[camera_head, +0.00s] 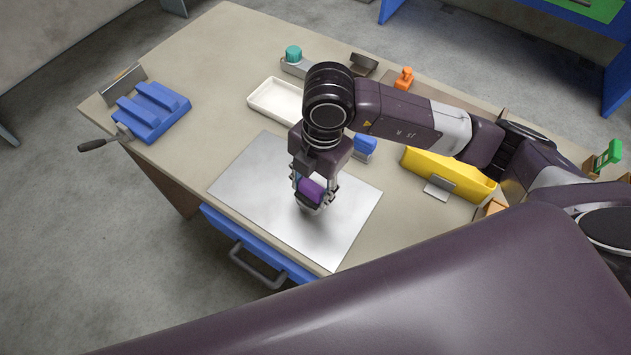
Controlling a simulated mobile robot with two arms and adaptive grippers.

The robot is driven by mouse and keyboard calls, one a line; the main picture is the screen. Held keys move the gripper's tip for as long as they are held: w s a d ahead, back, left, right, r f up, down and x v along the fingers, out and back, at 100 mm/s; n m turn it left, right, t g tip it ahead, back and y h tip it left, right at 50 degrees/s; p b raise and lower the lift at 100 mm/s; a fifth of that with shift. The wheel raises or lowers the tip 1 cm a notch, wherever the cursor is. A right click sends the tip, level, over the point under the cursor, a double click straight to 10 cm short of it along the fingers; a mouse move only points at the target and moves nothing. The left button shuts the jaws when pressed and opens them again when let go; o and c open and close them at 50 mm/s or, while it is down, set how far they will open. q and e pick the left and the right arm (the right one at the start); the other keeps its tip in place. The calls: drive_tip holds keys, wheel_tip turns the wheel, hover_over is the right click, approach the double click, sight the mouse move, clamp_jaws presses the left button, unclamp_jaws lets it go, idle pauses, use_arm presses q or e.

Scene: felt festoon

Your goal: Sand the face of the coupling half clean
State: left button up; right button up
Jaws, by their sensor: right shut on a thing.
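My right gripper (315,187) is over the silver metal plate (268,182) in the middle of the workbench. It points down and is shut on a purple block (311,191). A small pale grey edge (308,207) shows just under the purple block; it may be the coupling half, but the block and gripper hide most of it. I cannot tell whether the block touches it. My left gripper is not in view.
A blue vise (152,112) with a dark handle is at the bench's left. A white tray (272,98), a blue item (365,147) and a yellow bin (447,174) stand around the plate. A teal-topped item (293,53) and an orange item (404,77) are behind. The plate's left part is clear.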

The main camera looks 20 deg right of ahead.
drive_tip(key=shift+s+a+f, duration=0.1)
drive_tip(key=shift+s+a, duration=0.15)
drive_tip(key=shift+a, duration=0.05)
drive_tip(key=shift+w+d, duration=0.75)
drive_tip(key=shift+d, duration=0.3)
drive_tip(key=shift+s+a+b, duration=0.35)
drive_tip(key=shift+s+a, duration=0.05)
drive_tip(key=shift+a, duration=0.15)
wheel_tip(320, 180, up, 7)
drive_tip(key=p, duration=0.5)
drive_tip(key=shift+w, duration=0.15)
